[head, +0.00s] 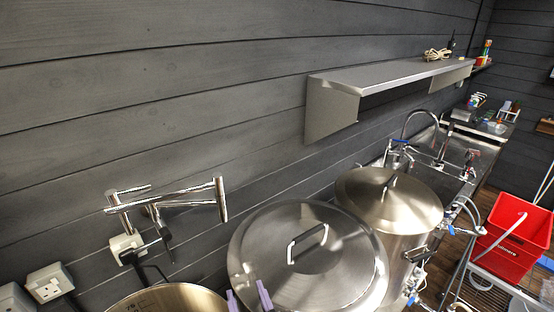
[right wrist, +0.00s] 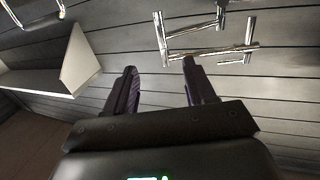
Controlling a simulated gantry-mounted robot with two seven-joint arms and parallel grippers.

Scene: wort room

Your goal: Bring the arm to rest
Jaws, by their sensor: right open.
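My right gripper (head: 248,296) shows at the bottom edge of the head view as two purple fingertips, spread apart. It appears in front of the near lidded kettle and beside the rim of an open pot; I cannot tell how far it is from either. In the right wrist view its two dark fingers (right wrist: 159,68) stand apart with nothing between them. They point toward the plank wall and the folding metal pot-filler tap. My left gripper is not in view.
A near lidded steel kettle (head: 340,262) and a farther one (head: 364,200) stand by the wall. An open pot (head: 190,297) is at the bottom. The pot-filler tap (head: 185,195) and a steel shelf (head: 375,78) stick out from the wall. A red bucket (head: 510,238) is at right.

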